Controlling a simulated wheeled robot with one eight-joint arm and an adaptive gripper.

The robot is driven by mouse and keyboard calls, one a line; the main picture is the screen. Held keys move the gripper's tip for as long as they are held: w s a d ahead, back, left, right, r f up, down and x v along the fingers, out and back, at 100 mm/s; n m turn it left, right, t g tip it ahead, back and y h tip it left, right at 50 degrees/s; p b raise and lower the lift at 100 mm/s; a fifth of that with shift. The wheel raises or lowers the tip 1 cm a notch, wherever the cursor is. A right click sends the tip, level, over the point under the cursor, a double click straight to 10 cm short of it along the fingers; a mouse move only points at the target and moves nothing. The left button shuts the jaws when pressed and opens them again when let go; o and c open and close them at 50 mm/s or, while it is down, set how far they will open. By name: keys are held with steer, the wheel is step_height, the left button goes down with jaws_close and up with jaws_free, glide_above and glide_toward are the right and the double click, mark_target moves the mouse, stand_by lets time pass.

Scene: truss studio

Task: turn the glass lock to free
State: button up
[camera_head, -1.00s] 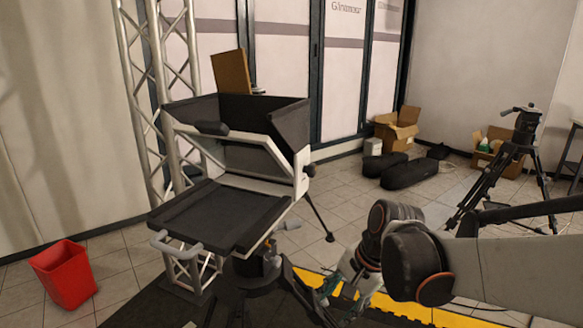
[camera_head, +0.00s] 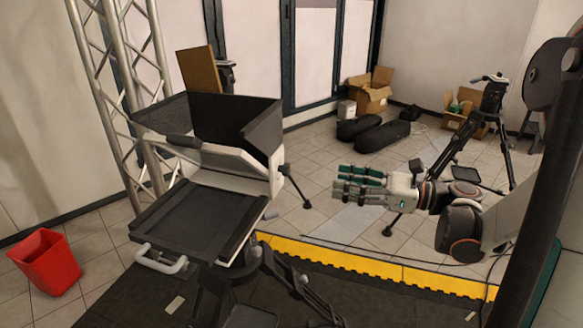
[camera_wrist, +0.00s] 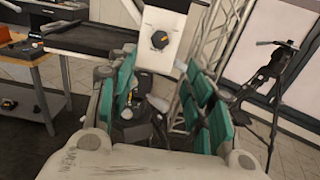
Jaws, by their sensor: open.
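A teleprompter rig on a tripod stands left of centre in the head view, with a black hood (camera_head: 245,125) and a flat black tray (camera_head: 190,218). In the wrist view, a round black knob with a small yellow mark (camera_wrist: 159,40) sits on the rig's white side panel (camera_wrist: 170,15); it looks like the glass lock. In the head view, a dark knob (camera_head: 285,169) shows at the rig's right edge. My gripper (camera_head: 350,187) is open and empty, its green-padded fingers pointing left towards the rig, apart from it. It also shows in the wrist view (camera_wrist: 160,82), below the knob.
Tripod legs (camera_head: 290,275) spread beneath the rig, beside a yellow floor edge (camera_head: 350,262). A truss (camera_head: 115,90) stands behind. A red bin (camera_head: 45,262) is at left. A workbench (camera_wrist: 45,80) shows in the wrist view.

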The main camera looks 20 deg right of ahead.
mark_target(290, 172)
steer(key=b+x, duration=0.1)
steer(key=x, duration=1.2)
steer(key=shift+a, duration=0.1)
steer(key=shift+c, duration=0.2)
steer(key=c, duration=1)
